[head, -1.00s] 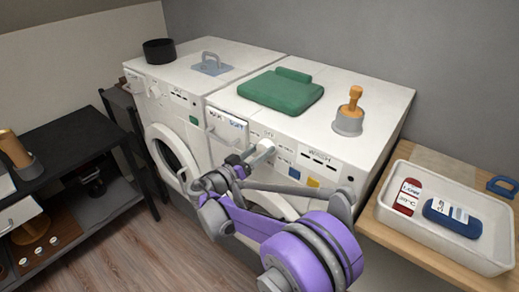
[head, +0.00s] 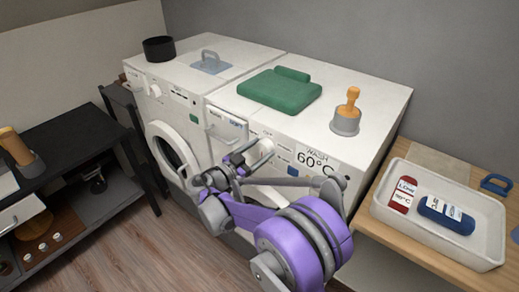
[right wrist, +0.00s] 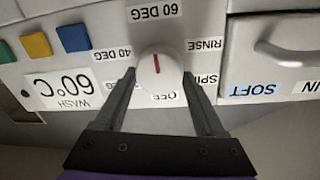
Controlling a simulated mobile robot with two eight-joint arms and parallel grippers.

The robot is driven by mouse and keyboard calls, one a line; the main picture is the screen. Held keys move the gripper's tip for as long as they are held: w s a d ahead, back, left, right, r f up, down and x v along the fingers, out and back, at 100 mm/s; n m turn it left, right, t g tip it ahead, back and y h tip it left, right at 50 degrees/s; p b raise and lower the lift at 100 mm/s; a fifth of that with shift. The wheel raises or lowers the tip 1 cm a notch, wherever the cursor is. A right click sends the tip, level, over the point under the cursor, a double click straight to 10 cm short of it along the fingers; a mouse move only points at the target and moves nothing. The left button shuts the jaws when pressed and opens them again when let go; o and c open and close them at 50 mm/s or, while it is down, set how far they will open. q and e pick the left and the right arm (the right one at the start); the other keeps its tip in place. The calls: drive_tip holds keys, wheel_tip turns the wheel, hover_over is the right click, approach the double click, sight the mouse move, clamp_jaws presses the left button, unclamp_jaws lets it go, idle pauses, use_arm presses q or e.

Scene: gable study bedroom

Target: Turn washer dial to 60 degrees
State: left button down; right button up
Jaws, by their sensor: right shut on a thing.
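The white washer dial (right wrist: 160,75) shows in the right wrist view, which sees the panel upside down. Its red mark points towards the "60 DEG" label (right wrist: 156,12). Labels for 40 DEG, RINSE, SPIN and OFF surround it. My right gripper (right wrist: 160,82) is shut on the dial, one finger on each side. In the head view my right gripper (head: 250,153) is at the front panel of the right-hand washer (head: 375,105) and partly hides the dial (head: 265,149). The panel display (head: 312,160) reads "WASH 60°C". My left gripper is out of view.
Blue, yellow and green buttons lie beside the dial, and a detergent drawer (right wrist: 290,40) is on its other side. A green folded cloth (head: 280,92) and a stamp-like object (head: 346,115) sit on top. A white tray (head: 480,257) stands on the wooden table at right.

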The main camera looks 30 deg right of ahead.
idle(0.4)
drive_tip(key=o, duration=1.3)
drive_tip(key=shift+o, duration=0.2)
drive_tip(key=b+v, duration=0.1)
drive_tip(key=v, duration=1)
drive_tip(key=shift+d, duration=0.1)
